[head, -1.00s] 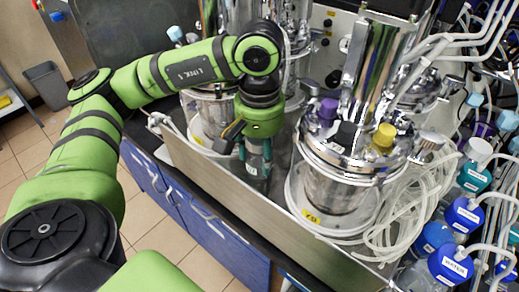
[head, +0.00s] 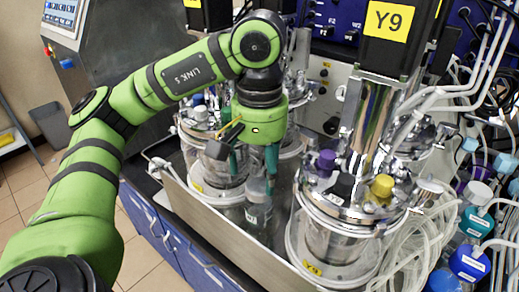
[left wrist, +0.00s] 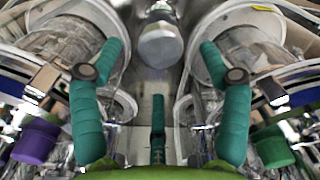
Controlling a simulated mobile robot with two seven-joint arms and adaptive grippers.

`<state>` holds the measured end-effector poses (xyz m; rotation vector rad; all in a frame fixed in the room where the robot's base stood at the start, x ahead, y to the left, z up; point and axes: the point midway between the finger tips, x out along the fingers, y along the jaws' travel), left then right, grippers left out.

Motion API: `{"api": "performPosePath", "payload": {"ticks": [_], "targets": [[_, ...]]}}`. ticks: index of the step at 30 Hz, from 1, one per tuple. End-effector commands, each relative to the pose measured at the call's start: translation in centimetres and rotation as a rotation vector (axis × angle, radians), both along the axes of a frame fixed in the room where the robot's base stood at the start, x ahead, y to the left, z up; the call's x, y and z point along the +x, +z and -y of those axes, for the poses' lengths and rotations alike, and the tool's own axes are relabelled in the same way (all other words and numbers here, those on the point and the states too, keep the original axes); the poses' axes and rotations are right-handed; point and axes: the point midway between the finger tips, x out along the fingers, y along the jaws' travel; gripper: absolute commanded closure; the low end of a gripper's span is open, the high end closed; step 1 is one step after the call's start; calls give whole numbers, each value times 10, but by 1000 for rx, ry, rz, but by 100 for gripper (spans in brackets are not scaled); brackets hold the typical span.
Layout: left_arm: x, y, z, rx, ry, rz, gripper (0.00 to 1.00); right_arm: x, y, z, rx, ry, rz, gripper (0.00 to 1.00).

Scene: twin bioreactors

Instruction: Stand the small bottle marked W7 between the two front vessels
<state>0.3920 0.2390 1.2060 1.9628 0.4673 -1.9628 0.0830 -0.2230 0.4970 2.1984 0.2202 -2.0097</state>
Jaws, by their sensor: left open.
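A small clear bottle (head: 257,214) with a pale label stands upright on the steel tray between the left front vessel (head: 213,172) and the right front vessel (head: 335,240). Its marking is too small to read. My left gripper (head: 258,178) is just above it, with teal fingers apart and nothing held. In the left wrist view a grey round cap (left wrist: 160,43), apparently the bottle's, shows beyond the open fingers (left wrist: 160,70). A vessel lies on either side of it there. My right gripper is not in view.
The steel tray wall (head: 215,235) runs along the front. Clear tubing (head: 415,240) and bottles with blue and teal caps (head: 470,262) crowd the right.

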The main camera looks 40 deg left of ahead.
Motion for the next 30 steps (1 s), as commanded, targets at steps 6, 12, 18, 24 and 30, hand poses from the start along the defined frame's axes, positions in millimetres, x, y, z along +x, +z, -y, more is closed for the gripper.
{"api": "performPosePath", "payload": {"ticks": [6,12,18,24,30], "targets": [[0,28,0,1,0,2,23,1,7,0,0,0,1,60],[0,34,0,0,0,0,23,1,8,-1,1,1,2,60],[0,33,0,0,0,0,23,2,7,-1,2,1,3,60],[0,33,0,0,0,0,23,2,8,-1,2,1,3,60],[0,33,0,0,0,0,23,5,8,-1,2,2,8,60]]}}
